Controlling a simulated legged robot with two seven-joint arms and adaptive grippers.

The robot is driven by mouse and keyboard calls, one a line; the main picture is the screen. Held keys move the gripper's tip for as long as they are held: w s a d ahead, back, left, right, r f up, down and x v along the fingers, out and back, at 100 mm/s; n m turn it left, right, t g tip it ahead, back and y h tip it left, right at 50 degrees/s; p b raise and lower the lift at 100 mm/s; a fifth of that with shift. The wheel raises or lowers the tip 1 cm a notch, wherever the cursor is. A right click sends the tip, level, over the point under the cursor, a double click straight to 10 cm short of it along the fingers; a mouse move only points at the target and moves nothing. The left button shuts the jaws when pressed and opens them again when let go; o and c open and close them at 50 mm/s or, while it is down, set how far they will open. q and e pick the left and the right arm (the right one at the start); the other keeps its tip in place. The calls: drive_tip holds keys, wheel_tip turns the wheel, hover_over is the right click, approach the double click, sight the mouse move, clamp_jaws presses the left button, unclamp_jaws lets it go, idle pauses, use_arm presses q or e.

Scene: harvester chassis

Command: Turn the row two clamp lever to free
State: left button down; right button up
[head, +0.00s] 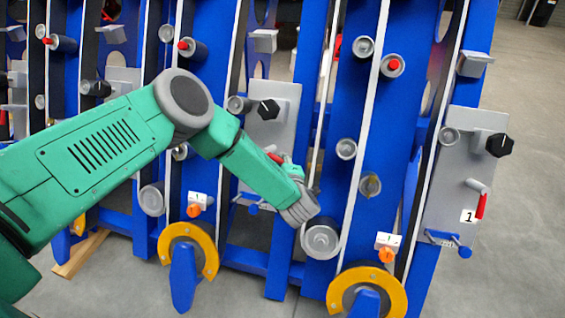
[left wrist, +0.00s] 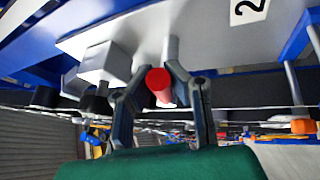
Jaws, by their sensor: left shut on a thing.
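The row two clamp lever has a red grip, whose tip (head: 275,157) shows at the lower part of the grey middle panel (head: 285,100) in the head view. In the left wrist view the red grip (left wrist: 158,84) points toward the camera. My left gripper (left wrist: 154,76) has its two dark fingers on either side of the grip and is shut on it. In the head view my green forearm and wrist hide most of the lever and the fingers. A plate marked 2 (left wrist: 249,9) shows beside it. My right gripper is not in view.
The row one panel (head: 455,170) at right carries its own red lever (head: 481,206), hanging down, and a black knob (head: 499,145). Blue uprights, rollers and yellow curved guards (head: 367,288) crowd around. Open floor (head: 520,230) lies at the right.

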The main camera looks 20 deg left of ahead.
use_arm(q)
drive_tip(key=shift+s+a+f, duration=0.1)
drive_tip(key=shift+s, duration=0.05)
drive_tip(key=c, duration=1.7)
unclamp_jaws()
drive_tip(key=shift+o, duration=1.1)
drive_tip(key=shift+s+d, duration=0.15)
drive_tip(key=shift+d, duration=0.05)
drive_tip(key=v, duration=1.1)
drive_tip(key=shift+s, duration=0.25)
drive_tip(key=shift+d, duration=0.2)
